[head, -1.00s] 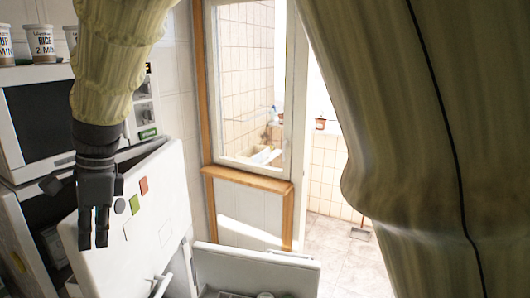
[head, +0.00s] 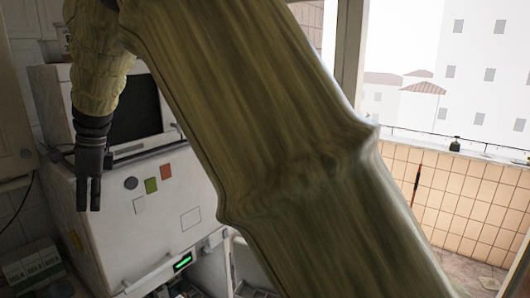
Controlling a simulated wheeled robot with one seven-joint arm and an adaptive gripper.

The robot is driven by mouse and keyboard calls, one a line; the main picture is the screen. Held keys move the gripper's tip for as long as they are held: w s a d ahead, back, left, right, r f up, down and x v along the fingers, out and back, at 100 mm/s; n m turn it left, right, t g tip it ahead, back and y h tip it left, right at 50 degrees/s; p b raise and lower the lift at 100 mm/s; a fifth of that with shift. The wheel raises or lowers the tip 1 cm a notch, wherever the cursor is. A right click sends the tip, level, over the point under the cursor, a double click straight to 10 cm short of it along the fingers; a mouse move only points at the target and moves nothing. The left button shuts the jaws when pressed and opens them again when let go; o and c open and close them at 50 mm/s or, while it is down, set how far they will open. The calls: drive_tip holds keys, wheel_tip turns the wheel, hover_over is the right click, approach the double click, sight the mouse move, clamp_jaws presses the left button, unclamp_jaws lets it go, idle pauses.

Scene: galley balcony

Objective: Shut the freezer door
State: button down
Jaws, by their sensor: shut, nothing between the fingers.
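A white upright panel (head: 150,222) with small coloured magnets fills the lower left of the head view. It looks like the front of the fridge or freezer. A pale bar like a handle (head: 150,275) runs along its lower edge, with a small lit green display (head: 183,261) near it. Below, small items show at the bottom edge, so something there seems open. My arm hides most of that area, and I cannot tell how far the freezer door stands open. My gripper (head: 88,208) is shut and empty, pointing down in front of the panel's left part.
A microwave (head: 134,122) with a dark window stands above the panel. A tiled balcony wall (head: 455,205) lies to the right. My arm crosses the middle.

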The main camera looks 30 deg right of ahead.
drive_tip(key=shift+s+d+r, duration=0.15)
drive_tip(key=shift+r, duration=0.15)
drive_tip(key=v, duration=1.1)
drive_tip(key=shift+r, duration=0.2)
